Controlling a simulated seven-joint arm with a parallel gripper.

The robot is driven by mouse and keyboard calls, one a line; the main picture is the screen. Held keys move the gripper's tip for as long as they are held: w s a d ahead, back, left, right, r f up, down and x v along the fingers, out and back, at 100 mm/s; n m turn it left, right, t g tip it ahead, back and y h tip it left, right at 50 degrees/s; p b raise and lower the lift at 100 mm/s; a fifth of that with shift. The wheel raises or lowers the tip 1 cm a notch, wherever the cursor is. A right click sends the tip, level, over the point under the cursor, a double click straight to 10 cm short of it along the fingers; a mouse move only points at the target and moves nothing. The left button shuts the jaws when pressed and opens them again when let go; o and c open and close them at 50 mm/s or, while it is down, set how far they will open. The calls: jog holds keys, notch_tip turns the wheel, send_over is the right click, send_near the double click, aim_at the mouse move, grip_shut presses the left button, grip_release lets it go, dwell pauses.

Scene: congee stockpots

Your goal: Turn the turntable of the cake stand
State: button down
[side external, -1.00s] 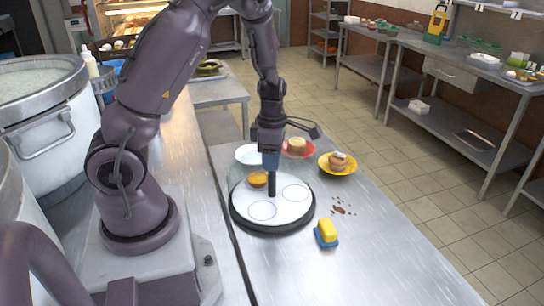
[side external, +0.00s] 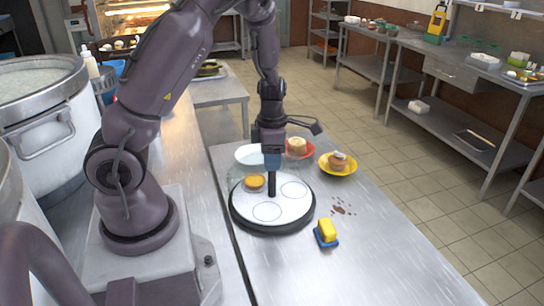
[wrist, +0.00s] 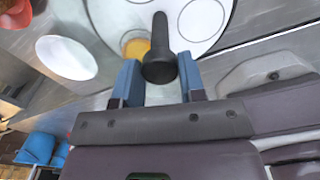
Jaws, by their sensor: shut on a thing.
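The cake stand's turntable is a round white disc (side external: 292,207) on a dark base, on the steel table; part of it shows in the wrist view (wrist: 115,20). Thin circles are drawn on it, and a yellow-topped tart (side external: 253,182) sits at its left rear; the tart shows partly in the wrist view (wrist: 137,47). A black upright post (side external: 271,187) rises near the disc's middle. My gripper (side external: 271,162) points down over the disc, shut on the post. In the wrist view the post (wrist: 160,60) stands between the blue fingers.
Behind the disc are a white plate (side external: 248,153), a red plate with a cake (side external: 297,147) and a yellow plate (side external: 325,167) with a pastry. A yellow-blue sponge (side external: 327,232) and brown spill (side external: 343,208) lie at right. The table's front is clear.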

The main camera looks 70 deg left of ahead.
jog(key=shift+w, duration=0.1)
jog(key=c, duration=0.7)
grip_release()
notch_tip(320, 180, up, 13)
